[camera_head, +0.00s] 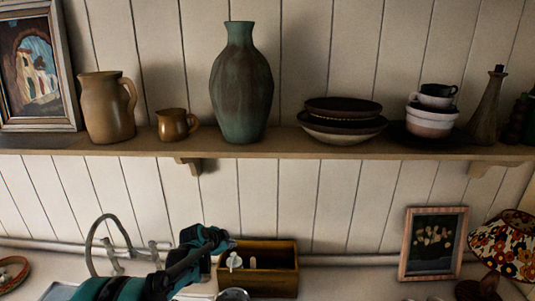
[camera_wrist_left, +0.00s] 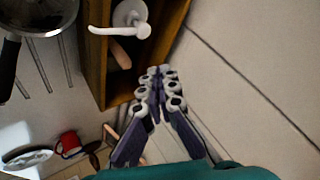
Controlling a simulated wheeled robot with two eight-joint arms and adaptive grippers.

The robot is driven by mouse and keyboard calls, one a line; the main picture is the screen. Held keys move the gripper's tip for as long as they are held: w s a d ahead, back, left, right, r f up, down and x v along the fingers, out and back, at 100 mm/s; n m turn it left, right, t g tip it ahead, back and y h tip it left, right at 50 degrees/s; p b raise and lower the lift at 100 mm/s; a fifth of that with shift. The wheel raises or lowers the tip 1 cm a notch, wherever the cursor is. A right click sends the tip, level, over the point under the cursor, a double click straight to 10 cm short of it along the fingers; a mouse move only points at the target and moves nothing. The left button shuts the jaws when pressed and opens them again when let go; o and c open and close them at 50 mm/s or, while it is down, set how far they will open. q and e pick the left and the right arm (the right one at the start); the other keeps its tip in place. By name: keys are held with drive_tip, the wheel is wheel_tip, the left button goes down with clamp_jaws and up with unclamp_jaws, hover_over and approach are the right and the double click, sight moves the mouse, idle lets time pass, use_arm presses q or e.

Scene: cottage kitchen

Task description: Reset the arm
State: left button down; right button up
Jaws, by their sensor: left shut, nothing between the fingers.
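My left gripper (camera_head: 225,243) shows at the end of my teal and black arm in the lower middle of the head view, beside the left end of a wooden box. In the left wrist view its purple-grey fingers (camera_wrist_left: 160,85) come together at the tips, shut with nothing between them. The box (camera_head: 275,285) sits on the counter against the wall. In the left wrist view the fingertips appear just beside the box wall (camera_wrist_left: 95,65). My right gripper is not in view.
The box holds a white object (camera_head: 234,262). A wall shelf (camera_head: 240,148) above carries a tall vase (camera_head: 240,85), jugs and bowls. A curved tap (camera_head: 92,235) stands left of my arm. A framed picture (camera_head: 433,262) and patterned lampshade (camera_head: 505,248) are at right.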

use_arm(q)
drive_tip(key=s+n+y+b, duration=0.1)
drive_tip(key=s+n+b, duration=0.2)
drive_tip(key=s+b, duration=0.55)
drive_tip(key=s+f+n+y+b, duration=0.1)
drive_tip(key=s+f+n+b, duration=0.2)
drive_tip(key=s, duration=0.7)
drive_tip(key=s+a+f+n+b, duration=0.1)
drive_tip(key=s+f+n+b, duration=0.2)
drive_tip(key=s, duration=0.8)
drive_tip(key=s+a+f+n+g+y+b, duration=0.1)
drive_tip(key=s+f+n+b, duration=0.2)
drive_tip(key=s+f+b, duration=0.3)
drive_tip(key=s+f, duration=0.3)
drive_tip(key=s, duration=0.1)
drive_tip(key=shift+s+f+n+y, duration=0.3)
drive_tip(key=shift+s+f+n, duration=0.05)
drive_tip(key=shift+s+n, duration=0.05)
